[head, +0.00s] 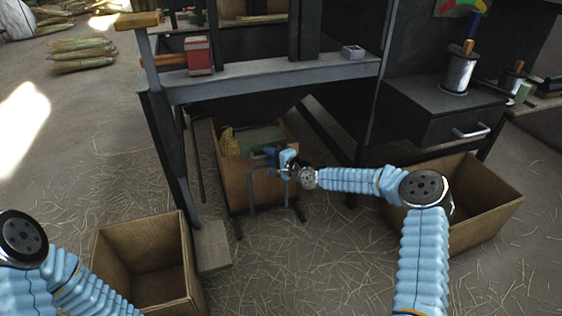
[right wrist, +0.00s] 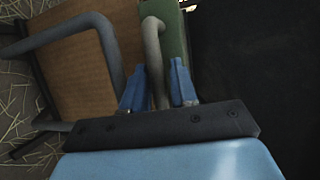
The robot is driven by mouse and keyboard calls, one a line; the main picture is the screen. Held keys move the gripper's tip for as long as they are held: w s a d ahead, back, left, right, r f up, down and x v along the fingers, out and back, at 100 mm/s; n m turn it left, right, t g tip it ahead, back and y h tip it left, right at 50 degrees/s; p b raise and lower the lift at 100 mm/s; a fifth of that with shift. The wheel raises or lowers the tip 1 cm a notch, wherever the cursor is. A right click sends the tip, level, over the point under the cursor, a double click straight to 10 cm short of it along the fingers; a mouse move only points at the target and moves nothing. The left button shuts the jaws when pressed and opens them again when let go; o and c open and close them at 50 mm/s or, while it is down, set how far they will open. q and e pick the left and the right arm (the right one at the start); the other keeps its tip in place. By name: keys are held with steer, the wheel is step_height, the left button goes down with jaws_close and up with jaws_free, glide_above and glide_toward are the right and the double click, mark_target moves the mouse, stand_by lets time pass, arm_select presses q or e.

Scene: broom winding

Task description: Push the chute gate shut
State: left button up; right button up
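The chute gate looks to be the green panel (head: 258,138) under the dark hopper, at the top of a wooden box (head: 234,185). In the right wrist view the green panel (right wrist: 178,30) carries a curved grey bar handle (right wrist: 153,45). My right gripper (head: 278,152) is at the panel's front. In the right wrist view the blue fingers of my right gripper (right wrist: 158,75) stand apart, one on each side of the handle. A gap shows by the right finger; contact at the left one is unclear. My left arm shows at the lower left; its gripper is out of frame.
Open wooden crates stand at the lower left (head: 150,260) and right (head: 478,205). A grey machine frame (head: 270,82) crosses above my right gripper, with a dark post (head: 170,150) on its left. The drawer unit (head: 440,110) stands at the right. Straw litters the floor.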

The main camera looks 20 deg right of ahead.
steer(key=p+v, duration=0.1)
steer(key=v, duration=1.1)
steer(key=shift+s+p, duration=0.3)
steer(key=shift+s, duration=0.1)
steer(key=shift+d, duration=0.15)
steer(key=s+a+f+n+g+p, duration=0.4)
steer(key=s+a+f, duration=0.1)
steer(key=s+a, duration=0.3)
steer(key=s+a+f+n+g+p, duration=0.3)
steer(key=s+a+f+g+p, duration=0.1)
steer(key=s+a, duration=0.45)
steer(key=s+d+f+n+g+h+p, duration=0.1)
steer(key=s+n+g+p, duration=0.1)
steer(key=s, duration=0.6)
steer(key=s+d+f+n+g+h+p, duration=0.1)
steer(key=s+f+n+g+p, duration=0.1)
steer(key=s, duration=0.7)
steer(key=shift+s+d+n+g+h, duration=0.2)
steer(key=shift+d+n+g+h, duration=0.1)
steer(key=shift+n+g, duration=0.4)
steer(key=shift+r, duration=0.1)
